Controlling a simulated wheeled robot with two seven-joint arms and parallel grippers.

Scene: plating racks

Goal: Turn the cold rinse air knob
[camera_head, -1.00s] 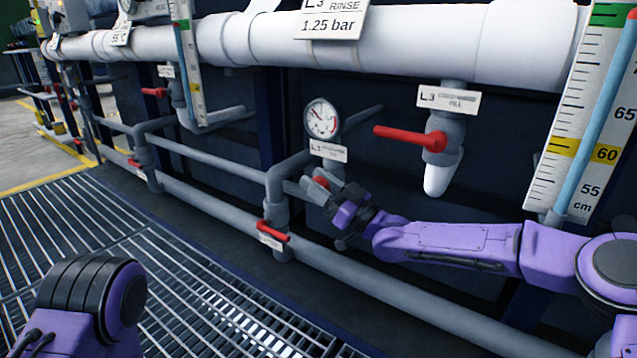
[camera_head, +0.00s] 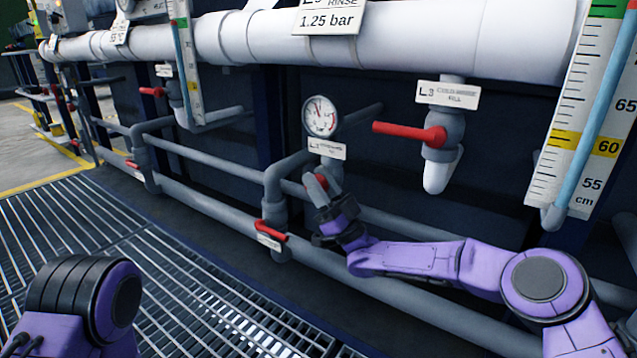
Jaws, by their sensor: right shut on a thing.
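The label is too small to read fully. My right gripper (camera_head: 318,186) is shut on the knob, with its grey fingers hiding part of it. Its wrist is below the knob, and the arm reaches in from the lower right. My left arm shows only as a purple and black link at the lower left; its gripper is out of view.
A red-handled valve (camera_head: 411,132) hangs right of the gauge, under the big white pipe (camera_head: 420,40). Another red lever (camera_head: 272,230) is on the lower pipe, left of my right wrist. A level scale (camera_head: 585,130) stands at the right. Grating (camera_head: 190,260) covers the floor.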

